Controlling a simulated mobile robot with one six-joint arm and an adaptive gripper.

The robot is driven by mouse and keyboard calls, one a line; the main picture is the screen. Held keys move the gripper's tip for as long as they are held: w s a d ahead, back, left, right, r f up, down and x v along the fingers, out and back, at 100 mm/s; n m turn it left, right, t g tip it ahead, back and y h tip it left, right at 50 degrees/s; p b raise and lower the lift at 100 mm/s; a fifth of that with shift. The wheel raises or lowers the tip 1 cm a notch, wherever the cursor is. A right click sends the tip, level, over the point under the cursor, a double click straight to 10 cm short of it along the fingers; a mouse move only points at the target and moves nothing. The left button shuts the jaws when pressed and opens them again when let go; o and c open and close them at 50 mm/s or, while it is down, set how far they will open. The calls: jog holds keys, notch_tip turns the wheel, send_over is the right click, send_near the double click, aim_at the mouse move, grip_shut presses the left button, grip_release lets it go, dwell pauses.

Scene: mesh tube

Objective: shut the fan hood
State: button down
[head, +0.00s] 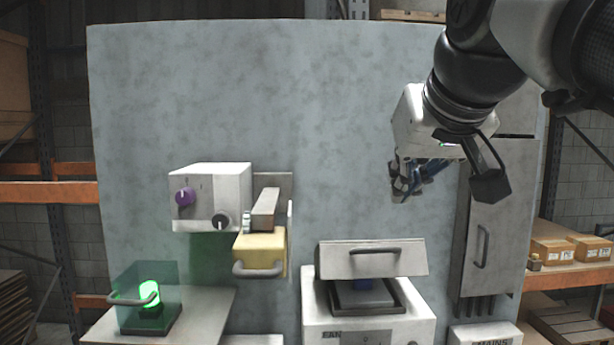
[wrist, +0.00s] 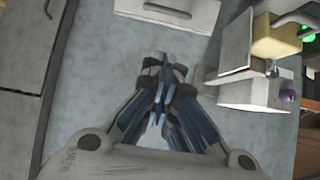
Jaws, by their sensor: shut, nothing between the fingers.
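The fan hood (head: 372,260) is a grey lid with a dark bar handle. It stands raised and tilted open above a white box (head: 365,325) with a small dark label, which I take to be the fan's. A dark-framed recess with a blue part shows below the lid. The hood also shows at the top of the wrist view (wrist: 190,14), with its handle. My gripper (head: 404,188) is shut and empty. It hangs above and a little right of the hood, clear of it, in front of the grey panel. Its closed fingers show in the wrist view (wrist: 164,92).
A tall grey cabinet door (head: 490,225) with a handle stands at the right. A white control box (head: 211,197) with knobs, a yellow cover (head: 260,252) and a green clear cover (head: 145,300) are at the left. The panel between is bare.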

jog(key=s+f+p+x, duration=0.1)
jog(key=x, duration=1.1)
jog(key=shift+s+f+g, duration=0.25)
jog(key=shift+f+g, duration=0.05)
jog(key=shift+f, duration=0.05)
jog(key=shift+s+f, duration=0.1)
